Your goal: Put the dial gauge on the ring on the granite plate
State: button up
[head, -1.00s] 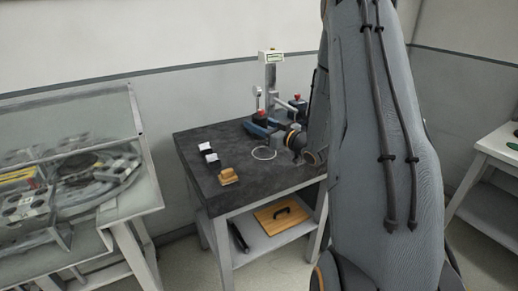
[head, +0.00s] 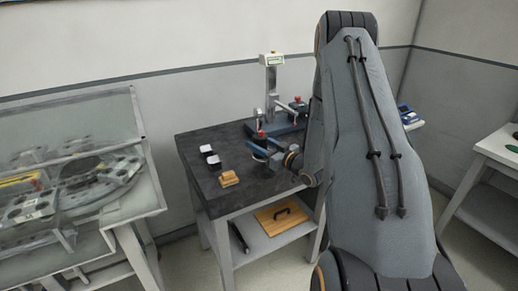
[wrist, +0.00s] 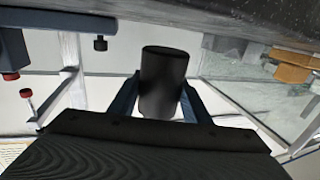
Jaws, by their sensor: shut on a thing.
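In the wrist view a black cylinder (wrist: 160,82), seemingly the gauge's lower body, stands between the two blue fingers. The white ring on the plate is mostly hidden behind my gripper. I cannot tell whether the gauge touches it.
A measuring stand (head: 271,90) with a display stands at the plate's back. Two dark blocks with white tops (head: 208,150) and a tan block (head: 228,179) lie at the plate's left. A wooden board (head: 282,216) lies on the shelf below. A glass-covered table (head: 95,117) stands left.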

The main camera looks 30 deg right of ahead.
jog(key=shift+f+p, duration=0.4)
jog(key=shift+f, duration=0.8)
jog(key=shift+f, duration=0.15)
jog(key=o, duration=1.6)
jog(key=shift+f, duration=0.1)
jog(key=shift+c, duration=0.2)
jog(key=shift+s, duration=0.1)
jog(key=b+v, duration=0.1)
jog(key=v, duration=0.2)
jog(key=b+v, duration=0.2)
jog(key=v, duration=0.2)
jog(key=shift+s+d+r, duration=0.15)
jog(key=shift+s+r, duration=0.1)
jog(key=shift+s, duration=0.05)
